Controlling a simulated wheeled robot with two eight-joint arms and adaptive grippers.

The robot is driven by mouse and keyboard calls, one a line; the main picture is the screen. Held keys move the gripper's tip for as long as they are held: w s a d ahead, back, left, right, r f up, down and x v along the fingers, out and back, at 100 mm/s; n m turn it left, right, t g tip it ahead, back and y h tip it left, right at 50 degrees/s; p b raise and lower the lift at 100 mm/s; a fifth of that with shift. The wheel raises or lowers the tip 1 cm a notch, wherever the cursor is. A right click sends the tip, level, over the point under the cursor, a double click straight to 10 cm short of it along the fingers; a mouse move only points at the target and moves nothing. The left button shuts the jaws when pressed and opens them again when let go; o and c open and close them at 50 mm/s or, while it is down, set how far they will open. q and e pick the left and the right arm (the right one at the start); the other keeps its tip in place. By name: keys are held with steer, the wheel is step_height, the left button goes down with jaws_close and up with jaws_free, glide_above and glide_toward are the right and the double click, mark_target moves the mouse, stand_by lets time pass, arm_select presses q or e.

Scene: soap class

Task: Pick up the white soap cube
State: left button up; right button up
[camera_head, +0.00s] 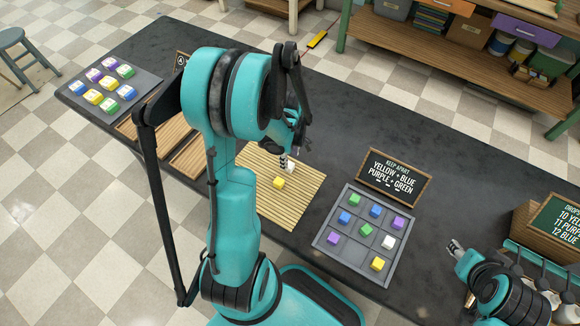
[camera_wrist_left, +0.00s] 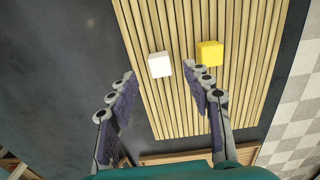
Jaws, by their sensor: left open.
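The white soap cube (camera_wrist_left: 160,65) lies on the slatted wooden mat (camera_wrist_left: 165,115) in the left wrist view, left of a yellow cube (camera_wrist_left: 209,53). In the head view the white cube (camera_head: 291,166) shows only in part beside my fingers. My left gripper (camera_head: 284,161) reaches down over the mat (camera_head: 300,199). In the left wrist view my left gripper (camera_wrist_left: 161,77) is open and empty, its fingers spread with the white cube ahead between the tips. My right gripper (camera_head: 453,247) is away at the right; its jaws are too small to read.
A grey compartment tray (camera_head: 326,240) holds several coloured cubes, including another white cube (camera_head: 388,242). A "keep apart" sign (camera_head: 393,177) stands behind it. A dark tray (camera_head: 75,103) of cubes is at the far left. A wooden crate with a green sign (camera_head: 560,231) is at the right.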

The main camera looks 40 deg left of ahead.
arm_select(q)
step_height(320, 180, down, 5)
steer(key=shift+a+r+b, duration=0.1)
steer(key=shift+b, duration=1.05)
steer(key=shift+r, duration=0.1)
steer(key=c, duration=1)
